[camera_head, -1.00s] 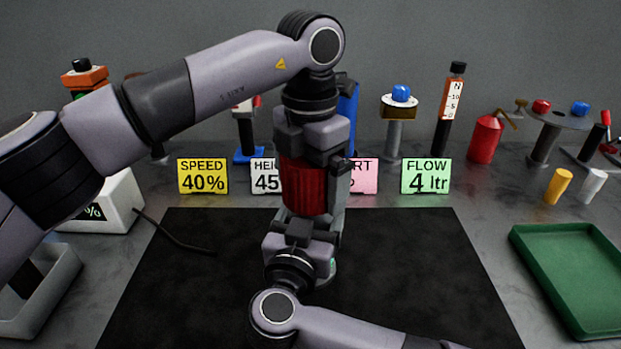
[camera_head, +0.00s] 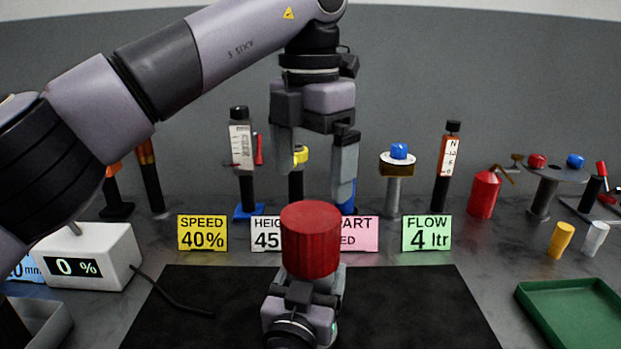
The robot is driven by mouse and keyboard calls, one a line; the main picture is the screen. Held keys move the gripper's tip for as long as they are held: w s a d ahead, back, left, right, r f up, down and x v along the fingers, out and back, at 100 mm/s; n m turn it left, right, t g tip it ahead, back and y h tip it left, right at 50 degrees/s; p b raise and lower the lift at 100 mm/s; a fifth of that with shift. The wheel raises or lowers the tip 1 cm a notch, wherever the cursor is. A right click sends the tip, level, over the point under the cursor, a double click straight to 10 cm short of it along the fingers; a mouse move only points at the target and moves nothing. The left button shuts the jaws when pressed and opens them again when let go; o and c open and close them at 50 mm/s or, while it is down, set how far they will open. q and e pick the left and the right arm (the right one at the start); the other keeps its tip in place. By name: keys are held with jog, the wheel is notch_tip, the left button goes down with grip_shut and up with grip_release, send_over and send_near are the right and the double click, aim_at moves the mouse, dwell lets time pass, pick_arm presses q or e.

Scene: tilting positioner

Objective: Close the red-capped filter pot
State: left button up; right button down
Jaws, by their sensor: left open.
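The red cap (camera_head: 310,240) is a ribbed cylinder in the lower middle of the head view. It sits upright above my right gripper, and the pot body under it is mostly hidden. My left gripper (camera_head: 314,178) points down above the cap, with its fingers apart and nothing between them. A gap shows between its fingertips and the cap's top. My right gripper (camera_head: 303,296) is low in front, against the pot below the cap. Its fingertips are hidden, so I cannot tell how it holds the pot. Whether the cap is fully seated is also hidden.
A black mat (camera_head: 420,305) lies beneath. Behind it stand the yellow SPEED sign (camera_head: 203,233), the green FLOW sign (camera_head: 427,233) and two partly covered signs. A white display box (camera_head: 88,256) is left, a green tray (camera_head: 580,312) right. Several stands line the back.

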jog(key=shift+r, duration=0.2)
grip_release()
jog(key=shift+s, duration=0.1)
jog(key=v, duration=0.7)
jog(key=shift+f, duration=0.2)
